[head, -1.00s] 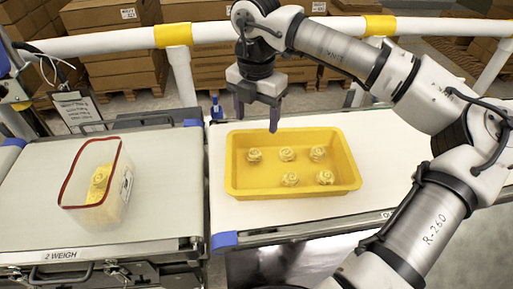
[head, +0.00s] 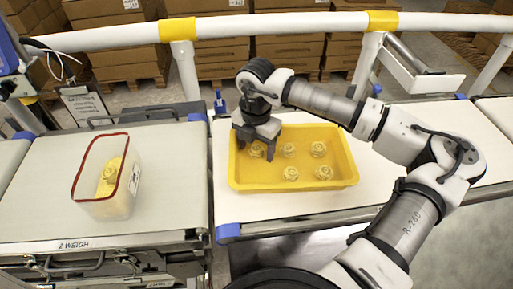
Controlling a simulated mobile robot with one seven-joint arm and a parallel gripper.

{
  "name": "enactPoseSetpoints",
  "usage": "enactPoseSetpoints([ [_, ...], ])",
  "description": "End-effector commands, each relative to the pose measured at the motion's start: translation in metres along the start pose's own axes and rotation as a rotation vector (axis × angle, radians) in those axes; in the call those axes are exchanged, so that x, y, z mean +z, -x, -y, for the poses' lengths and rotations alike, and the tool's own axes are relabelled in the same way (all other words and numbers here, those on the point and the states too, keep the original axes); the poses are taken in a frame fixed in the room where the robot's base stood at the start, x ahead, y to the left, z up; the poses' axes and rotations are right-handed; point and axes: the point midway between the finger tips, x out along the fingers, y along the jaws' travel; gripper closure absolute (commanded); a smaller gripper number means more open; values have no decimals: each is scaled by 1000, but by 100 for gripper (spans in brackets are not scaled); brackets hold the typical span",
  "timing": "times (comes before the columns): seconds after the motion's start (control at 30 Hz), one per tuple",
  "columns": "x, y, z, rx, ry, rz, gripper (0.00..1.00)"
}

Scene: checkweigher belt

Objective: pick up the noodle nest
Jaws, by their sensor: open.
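A yellow tray (head: 292,187) on the white belt holds several pale yellow noodle nests, spaced apart. The back-left nest (head: 257,151) is partly hidden by my gripper (head: 256,155), which is open and reaches down into the tray's back-left corner. Its fingers are at this nest, one on its left and one on its right; I cannot tell if they touch it. The back-middle nest (head: 288,150), back-right nest (head: 319,149), front-middle nest (head: 290,174) and front-right nest (head: 324,173) are clear of the gripper.
A clear, red-rimmed container (head: 108,207) with yellow nest-like contents (head: 109,178) stands on the weigh belt (head: 50,195) at left. A white rail (head: 270,27) with yellow bands runs behind the belts. The belt right of the tray is bare.

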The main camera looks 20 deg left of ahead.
Motion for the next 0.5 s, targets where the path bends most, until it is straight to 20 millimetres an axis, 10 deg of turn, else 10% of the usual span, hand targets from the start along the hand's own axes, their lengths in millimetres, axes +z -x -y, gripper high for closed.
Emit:
enactPoseSetpoints([
  [0.13,0,0,0,0,0,0,35],
  [0.5,0,0,0,0,-1,0,82],
])
